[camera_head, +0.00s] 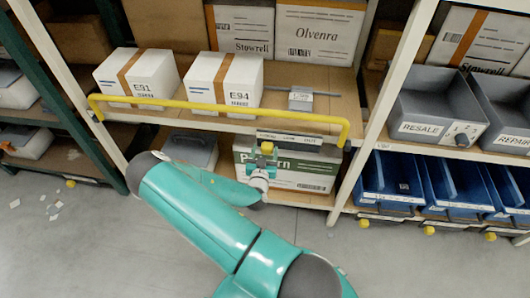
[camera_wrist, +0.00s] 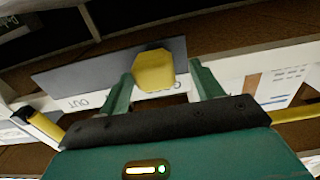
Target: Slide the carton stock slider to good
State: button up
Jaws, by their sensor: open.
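The carton stock slider is a dark strip (camera_head: 302,138) on the front edge of the shelf in the head view, with small pale lettering. Its yellow knob (camera_head: 267,148) is near the strip's left end. In the wrist view the strip (camera_wrist: 75,82) is upside down, with "OUT" legible at its left, and the knob (camera_wrist: 154,69) is near its right end. My gripper (camera_wrist: 160,73) is open, with its two green fingers on either side of the knob. I cannot tell whether either finger touches it. My gripper (camera_head: 262,163) also shows in the head view, just below the strip.
A yellow rail (camera_head: 215,108) runs across the shelf front above the slider. White cartons E91 (camera_head: 118,85) and E94 (camera_head: 215,95) stand on the shelf. A white-green carton (camera_head: 305,165) sits below. Grey and blue bins (camera_head: 380,195) fill the right rack. The floor in front is mostly clear.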

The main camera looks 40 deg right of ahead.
jog(key=v, duration=1.3)
jog(key=shift+s+a, duration=0.25)
jog(key=shift+s, duration=0.1)
